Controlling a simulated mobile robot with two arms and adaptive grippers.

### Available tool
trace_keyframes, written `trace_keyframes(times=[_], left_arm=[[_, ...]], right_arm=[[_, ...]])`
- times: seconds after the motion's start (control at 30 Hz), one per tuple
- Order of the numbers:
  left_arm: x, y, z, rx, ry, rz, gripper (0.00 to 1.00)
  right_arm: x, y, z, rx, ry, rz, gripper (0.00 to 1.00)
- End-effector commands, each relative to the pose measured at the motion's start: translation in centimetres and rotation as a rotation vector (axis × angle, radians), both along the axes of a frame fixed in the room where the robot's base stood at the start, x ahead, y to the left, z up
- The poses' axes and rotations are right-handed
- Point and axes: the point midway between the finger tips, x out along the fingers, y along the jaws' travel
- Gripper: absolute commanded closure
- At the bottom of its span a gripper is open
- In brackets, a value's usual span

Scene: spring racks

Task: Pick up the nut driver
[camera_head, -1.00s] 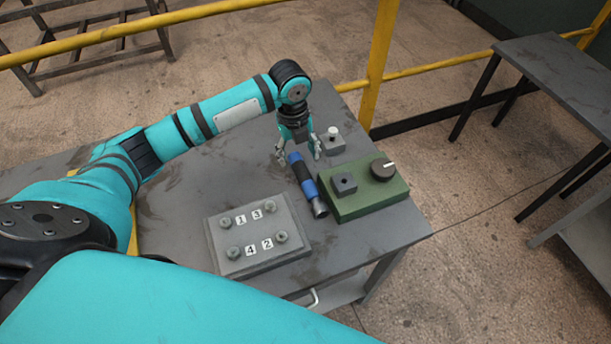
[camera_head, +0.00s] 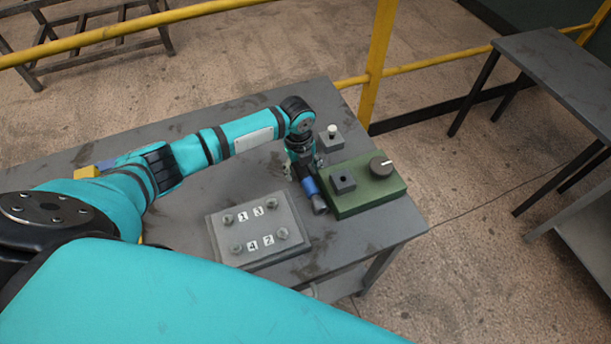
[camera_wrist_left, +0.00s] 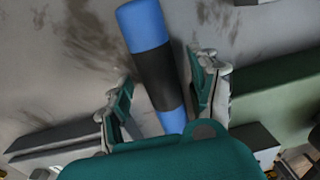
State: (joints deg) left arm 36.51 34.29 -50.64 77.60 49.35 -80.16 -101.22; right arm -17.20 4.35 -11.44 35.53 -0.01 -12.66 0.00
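The nut driver, with a blue and black handle and a grey metal end, lies on the grey table beside the green box in the head view (camera_head: 311,187). In the left wrist view its handle (camera_wrist_left: 152,62) lies between the fingers of my left gripper (camera_wrist_left: 160,98), with gaps on both sides. My left gripper (camera_head: 305,170) is open, pointing down over the driver's far end and hiding that end in the head view. My right gripper is not in view.
A green box (camera_head: 368,202) with a dark block and a knob stands close to the right of the driver. A grey plate (camera_head: 228,251) with numbered bolts lies to the left. A small grey block with a white knob (camera_head: 331,140) stands behind.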

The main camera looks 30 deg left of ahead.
Motion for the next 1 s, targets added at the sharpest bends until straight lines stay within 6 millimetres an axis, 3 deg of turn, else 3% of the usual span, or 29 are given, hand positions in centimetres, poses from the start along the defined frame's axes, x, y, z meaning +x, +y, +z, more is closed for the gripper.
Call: trace_keyframes(times=[0.07,0.47,0.8,1.0], left_arm=[[0.0,0.0,0.0,0.0,0.0,0.0,0.48],[0.0,0.0,0.0,0.0,0.0,0.001,1.0],[0.1,0.0,0.4,-0.002,-0.004,0.001,1.0],[0.2,0.0,2.9,0.0,-0.008,-0.001,1.0]], right_arm=[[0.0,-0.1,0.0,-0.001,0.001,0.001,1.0],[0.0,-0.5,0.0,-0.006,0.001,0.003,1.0],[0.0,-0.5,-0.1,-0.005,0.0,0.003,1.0],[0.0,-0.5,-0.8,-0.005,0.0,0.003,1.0]])
